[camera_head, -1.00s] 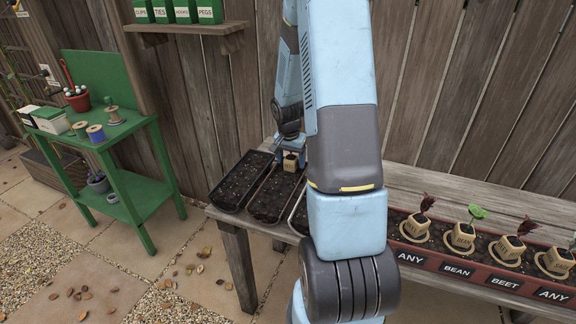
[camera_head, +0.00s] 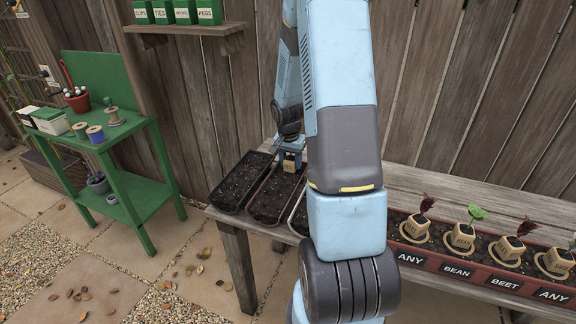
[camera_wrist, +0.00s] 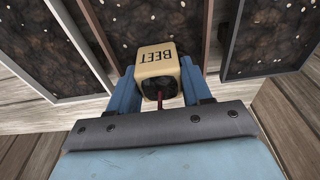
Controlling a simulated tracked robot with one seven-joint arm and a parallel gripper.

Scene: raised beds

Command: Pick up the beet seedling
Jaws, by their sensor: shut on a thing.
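My gripper (camera_wrist: 160,88) is shut on the beet seedling (camera_wrist: 157,60), a tan block pot marked BEET. Its blue fingers press the pot's two sides. Dark soil and a thin reddish stem show at the pot's near end; the leaves are hidden. In the head view the seedling (camera_head: 289,166) is small, at or just above the dark soil trays, with my gripper (camera_head: 291,156) around its upper part. I cannot tell whether it touches a tray.
Soil-filled trays (camera_head: 237,184) lie on the wooden bench (camera_head: 405,178). At right, a reddish planter (camera_head: 476,281) labelled ANY, BEAN and BEET holds several potted seedlings. A wooden fence (camera_head: 440,90) stands close behind. A green table (camera_head: 128,125) is at left.

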